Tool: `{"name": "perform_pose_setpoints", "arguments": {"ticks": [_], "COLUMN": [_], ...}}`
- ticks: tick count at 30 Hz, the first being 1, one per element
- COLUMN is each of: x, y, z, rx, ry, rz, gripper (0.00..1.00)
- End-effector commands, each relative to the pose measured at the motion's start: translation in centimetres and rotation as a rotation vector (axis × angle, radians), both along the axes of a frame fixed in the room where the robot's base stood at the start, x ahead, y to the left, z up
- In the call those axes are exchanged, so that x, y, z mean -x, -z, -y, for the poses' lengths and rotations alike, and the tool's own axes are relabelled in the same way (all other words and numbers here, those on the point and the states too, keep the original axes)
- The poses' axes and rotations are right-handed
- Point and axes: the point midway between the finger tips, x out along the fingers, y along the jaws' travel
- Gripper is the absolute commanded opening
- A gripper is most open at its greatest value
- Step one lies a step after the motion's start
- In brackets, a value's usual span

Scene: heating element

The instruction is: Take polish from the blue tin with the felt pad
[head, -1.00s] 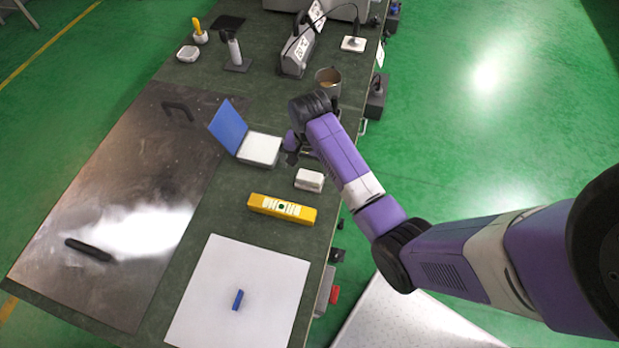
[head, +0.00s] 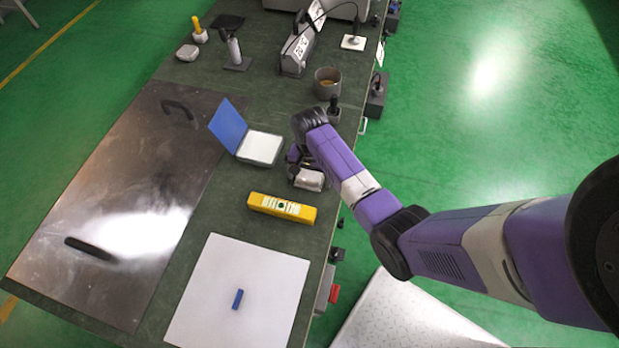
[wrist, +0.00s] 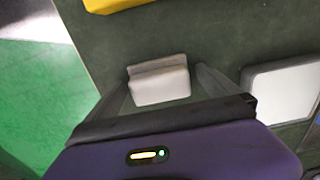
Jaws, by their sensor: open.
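The felt pad (head: 311,182) is a small off-white block on the green bench top, near its right edge. In the wrist view the felt pad (wrist: 160,88) lies between the two spread fingers of my gripper (wrist: 163,80), with a gap visible on the right side. In the head view my gripper (head: 303,170) is down at the pad and partly hides it. The fingers are open. The blue tin (head: 229,124) stands open to the left, its blue lid raised and pale polish filling its base. The tin's base (wrist: 282,90) shows at the right of the wrist view.
A yellow level (head: 282,208) lies just in front of the pad. A metal mug (head: 327,83) and a dark-handled stamp-like tool (head: 333,108) stand behind. A steel plate (head: 120,210) with dark handles covers the left. A white sheet (head: 215,290) with a blue stick lies in front.

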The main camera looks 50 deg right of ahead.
Motion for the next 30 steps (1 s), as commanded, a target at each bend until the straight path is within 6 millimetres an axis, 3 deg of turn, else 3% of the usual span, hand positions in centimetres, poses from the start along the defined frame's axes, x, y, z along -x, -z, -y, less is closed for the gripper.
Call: {"name": "perform_pose_setpoints", "arguments": {"ticks": [3,13,23,30], "x": [0.0,0.0,0.0,-0.1], "y": [0.0,0.0,-0.4,-3.2], "z": [0.0,0.0,0.0,0.0], "rx": [0.000,0.000,0.001,0.002], "ry": [0.000,0.000,0.000,0.000], "rz": [0.000,0.000,0.000,0.003], "gripper": [0.98,0.35,0.34,0.34]}}
